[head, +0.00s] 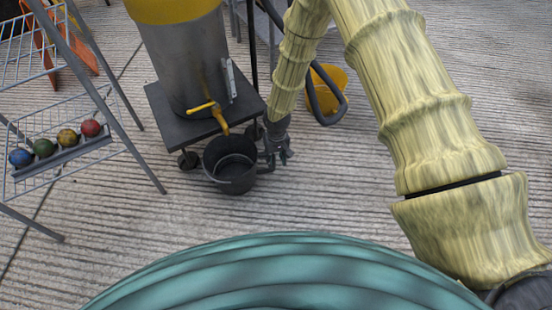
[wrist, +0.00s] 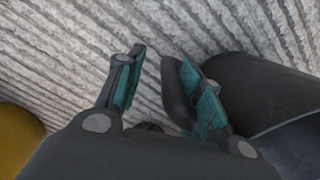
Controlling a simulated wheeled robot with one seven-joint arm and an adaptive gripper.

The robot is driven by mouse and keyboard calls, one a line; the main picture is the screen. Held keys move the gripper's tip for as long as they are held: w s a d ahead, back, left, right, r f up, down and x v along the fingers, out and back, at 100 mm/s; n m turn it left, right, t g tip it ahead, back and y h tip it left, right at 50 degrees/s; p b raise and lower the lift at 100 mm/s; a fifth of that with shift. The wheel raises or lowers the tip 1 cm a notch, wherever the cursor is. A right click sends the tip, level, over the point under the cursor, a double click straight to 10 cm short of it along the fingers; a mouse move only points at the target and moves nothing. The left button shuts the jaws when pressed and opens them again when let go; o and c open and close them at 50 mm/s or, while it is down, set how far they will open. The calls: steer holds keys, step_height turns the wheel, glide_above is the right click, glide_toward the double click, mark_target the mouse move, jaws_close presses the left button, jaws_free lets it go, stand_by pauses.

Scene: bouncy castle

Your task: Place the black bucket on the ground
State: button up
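The black bucket (head: 230,186) is upright below the yellow tap of a metal drum in the head view, its thin handle lowered across the front. I cannot tell whether its base touches the ground. My gripper (head: 279,156) points down close beside the bucket's right side. In the wrist view my gripper (wrist: 158,88) has its two teal-padded fingers apart, with ground visible between the tips. A dark strip lies against the right finger; I cannot tell whether it belongs to the bucket. A large dark curved surface, likely the bucket (wrist: 262,85), is right behind that finger.
The metal drum (head: 195,70) stands on a dark wheeled stand (head: 165,112) behind the bucket. A yellow bucket (head: 332,95) is behind my arm. A wire rack (head: 75,130) with several coloured balls is at left. Ribbed ground (head: 320,200) is clear in front.

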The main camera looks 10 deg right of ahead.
steer(key=shift+r, duration=0.1)
step_height(320, 180, up, 12)
steer(key=p, duration=0.6)
steer(key=s+d+f+m+y, duration=0.1)
steer(key=s+f, duration=0.3)
steer(key=s, duration=0.6)
steer(key=s+d+f+y, duration=0.15)
steer(key=s+f, duration=0.25)
steer(key=s, duration=0.6)
steer(key=s+d+h, duration=0.1)
steer(key=s+d, duration=0.3)
steer(key=s, duration=0.4)
steer(key=s+d+r+h, duration=0.1)
steer(key=s+d, duration=0.2)
steer(key=s, duration=0.5)
steer(key=shift+s+d+m+h, duration=0.25)
steer(key=shift+d+m+h, duration=0.1)
steer(key=shift+d+m, duration=0.05)
